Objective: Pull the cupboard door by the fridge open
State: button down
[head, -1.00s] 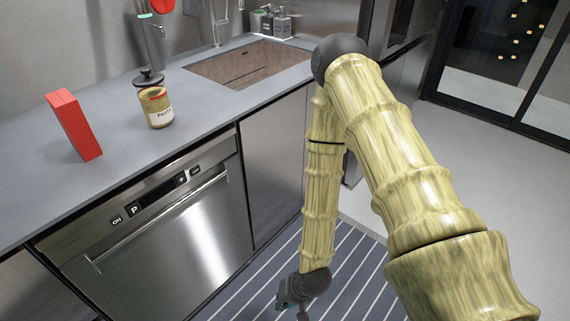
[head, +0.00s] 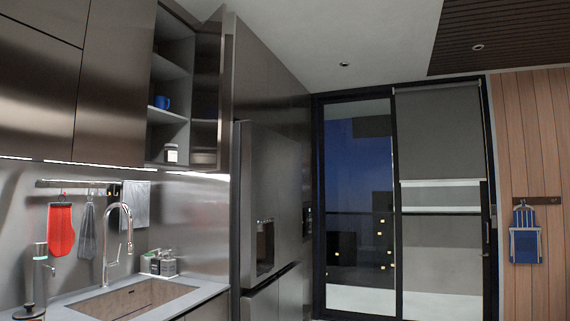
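The upper cupboard (head: 168,82) beside the fridge (head: 268,200) is in the head view, left of centre. Its door (head: 209,62) stands open, swung out on the fridge side. Shelves show inside, with a blue mug (head: 161,102) on one and a pale jar (head: 171,153) lower down. Pale stacked dishes (head: 203,158) show low at the right. No handle can be made out on the open door. My gripper and arm are out of this view, so their place relative to the door is hidden.
Shut upper cupboards (head: 112,85) continue to the left. Below are the sink (head: 135,300), a tall tap (head: 110,245), small bottles (head: 160,263), and a hanging red mitt (head: 61,230). A glazed sliding door (head: 358,190) stands beyond the fridge.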

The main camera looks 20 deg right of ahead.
aim_at(208, 94)
jog(key=u, duration=1.15)
jog(key=i, duration=1.2)
jog(key=z, duration=0.4)
